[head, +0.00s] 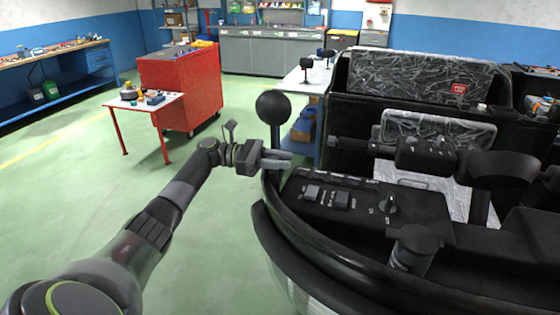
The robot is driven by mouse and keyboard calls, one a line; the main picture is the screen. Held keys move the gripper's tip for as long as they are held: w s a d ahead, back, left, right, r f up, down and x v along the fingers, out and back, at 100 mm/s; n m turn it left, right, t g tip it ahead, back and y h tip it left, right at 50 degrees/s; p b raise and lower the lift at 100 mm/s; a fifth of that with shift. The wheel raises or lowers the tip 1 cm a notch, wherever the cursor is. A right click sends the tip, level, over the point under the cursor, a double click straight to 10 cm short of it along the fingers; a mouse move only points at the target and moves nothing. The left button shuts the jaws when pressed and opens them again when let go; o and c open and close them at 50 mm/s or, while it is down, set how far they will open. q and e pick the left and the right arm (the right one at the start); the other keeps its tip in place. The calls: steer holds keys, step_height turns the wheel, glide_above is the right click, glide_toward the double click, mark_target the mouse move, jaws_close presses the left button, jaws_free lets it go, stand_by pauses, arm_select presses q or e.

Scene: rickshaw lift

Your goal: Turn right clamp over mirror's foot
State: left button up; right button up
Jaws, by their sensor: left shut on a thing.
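A black round mirror (273,107) stands upright on a thin dark stem at the left front edge of the black rickshaw (330,255). My left gripper (283,160) reaches in from the left, level with the lower part of the stem. It is shut on the mirror by its stem, just above the rickshaw's rim. The gripper hides part of the stem. The mirror's foot and any clamp around it are too small and dark to make out. My right gripper is not in view.
The rickshaw's dash (345,200) with switches and a key knob lies to the right of the mirror. A white table (313,77) with small black parts stands behind. A red cabinet (180,90) and small red-legged table (145,104) stand left. The green floor (225,240) is clear.

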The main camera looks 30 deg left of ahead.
arm_select(q)
steer(key=o, duration=1)
steer(key=shift+s+a+f, duration=0.1)
steer(key=shift+s+a, duration=0.05)
steer(key=shift+a, duration=0.3)
steer(key=shift+b+v, duration=3.05)
steer(key=shift+v, duration=5.15)
